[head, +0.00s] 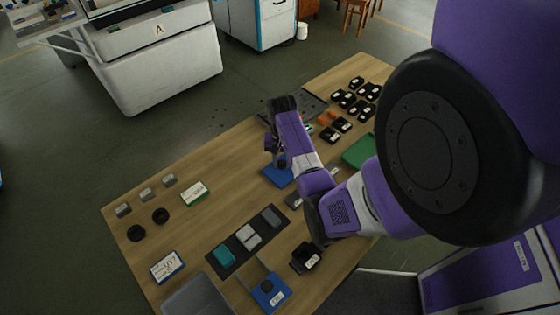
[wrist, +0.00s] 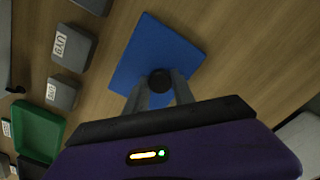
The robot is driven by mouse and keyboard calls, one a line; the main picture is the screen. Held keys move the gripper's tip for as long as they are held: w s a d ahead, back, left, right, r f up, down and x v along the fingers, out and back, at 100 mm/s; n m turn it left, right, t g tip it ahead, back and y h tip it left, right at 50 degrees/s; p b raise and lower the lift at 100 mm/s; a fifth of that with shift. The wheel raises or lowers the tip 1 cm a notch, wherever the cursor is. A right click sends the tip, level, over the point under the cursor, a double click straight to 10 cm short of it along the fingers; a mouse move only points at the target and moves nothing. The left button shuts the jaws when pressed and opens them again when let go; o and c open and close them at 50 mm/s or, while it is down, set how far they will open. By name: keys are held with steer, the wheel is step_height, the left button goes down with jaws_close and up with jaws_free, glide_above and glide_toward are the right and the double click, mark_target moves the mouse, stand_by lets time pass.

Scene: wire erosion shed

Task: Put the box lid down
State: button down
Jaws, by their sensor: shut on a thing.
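The box lid is a flat blue square (head: 277,174) with a round black knob in its middle. In the wrist view the lid (wrist: 155,47) fills the upper middle, over bare wood. My gripper (wrist: 160,88) is shut on the lid's black knob (wrist: 160,79). In the head view my gripper (head: 272,150) is above the lid, near the middle of the wooden table (head: 225,215). My forearm hides part of the table beside it. I cannot tell whether the lid touches the table or hangs just above it.
Another blue piece with a black knob and white label (head: 269,291) is at the front edge. A dark tray (head: 247,238) holds several blocks. A green tray (head: 359,150) and several small black boxes (head: 355,100) lie to the right.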

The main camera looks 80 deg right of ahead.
steer(key=c, duration=1.1)
jaws_free()
steer(key=shift+o, duration=0.2)
